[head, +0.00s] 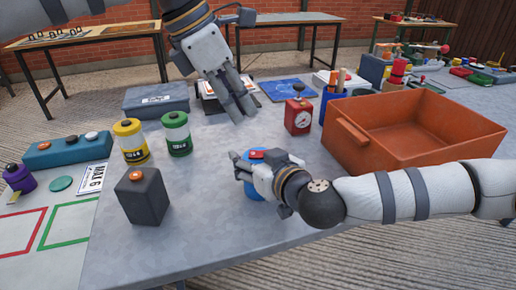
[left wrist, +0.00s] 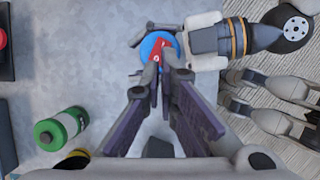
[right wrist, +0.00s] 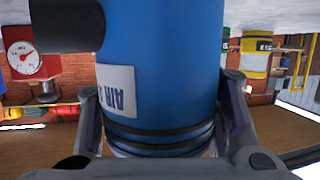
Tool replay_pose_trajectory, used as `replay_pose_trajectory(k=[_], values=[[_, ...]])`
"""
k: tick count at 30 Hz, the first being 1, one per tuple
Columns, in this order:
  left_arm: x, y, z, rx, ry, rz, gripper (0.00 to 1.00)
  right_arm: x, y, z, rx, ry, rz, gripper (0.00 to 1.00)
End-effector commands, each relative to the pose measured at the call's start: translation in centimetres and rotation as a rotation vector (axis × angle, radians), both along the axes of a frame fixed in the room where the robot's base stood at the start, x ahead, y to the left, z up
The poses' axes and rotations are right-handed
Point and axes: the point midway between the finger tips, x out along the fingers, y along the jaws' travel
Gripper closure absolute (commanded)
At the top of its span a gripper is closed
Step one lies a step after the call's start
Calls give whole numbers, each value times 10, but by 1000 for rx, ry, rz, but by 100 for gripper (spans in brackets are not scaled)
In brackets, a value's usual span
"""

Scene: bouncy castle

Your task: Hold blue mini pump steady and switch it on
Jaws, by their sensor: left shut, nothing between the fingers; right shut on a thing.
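The blue mini pump (head: 253,190) stands on the grey table, mostly hidden behind my right gripper in the head view. A red rocker switch (left wrist: 157,48) sits on its round blue top (left wrist: 148,44). In the right wrist view the pump's blue body (right wrist: 170,60) fills the middle, with a white label, black bands and a dark nozzle. My right gripper (head: 246,170) is shut around the body, one finger on each side. My left gripper (head: 247,110) is shut and empty, above the pump and towards its far side, fingertips pointing down, not touching the switch.
An orange crate (head: 350,140) and a red gauge box (head: 298,117) stand right of the pump. A dark grey box (head: 143,197), a yellow jar (head: 130,142) and a green jar (head: 176,135) stand left. The table between the jars and pump is clear.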

Motion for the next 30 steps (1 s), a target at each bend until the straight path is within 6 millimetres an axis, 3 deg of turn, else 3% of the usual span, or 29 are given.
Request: replay_pose_trajectory(k=[9, 15, 21, 30], values=[[-3, -25, 37, 395, -424, -1109, 100, 0, 0, 2, 1, -3, 1, 96], [-7, -35, 56, 583, -543, -1689, 100, 0, 0, 2, 1, -3, 1, 96], [-10, -39, 62, 644, -568, -1917, 100, 0, 0, 2, 1, -3, 1, 96], [-10, -39, 62, 646, -569, -1927, 100, 0, 1, 2, 1, -4, 1, 96]])
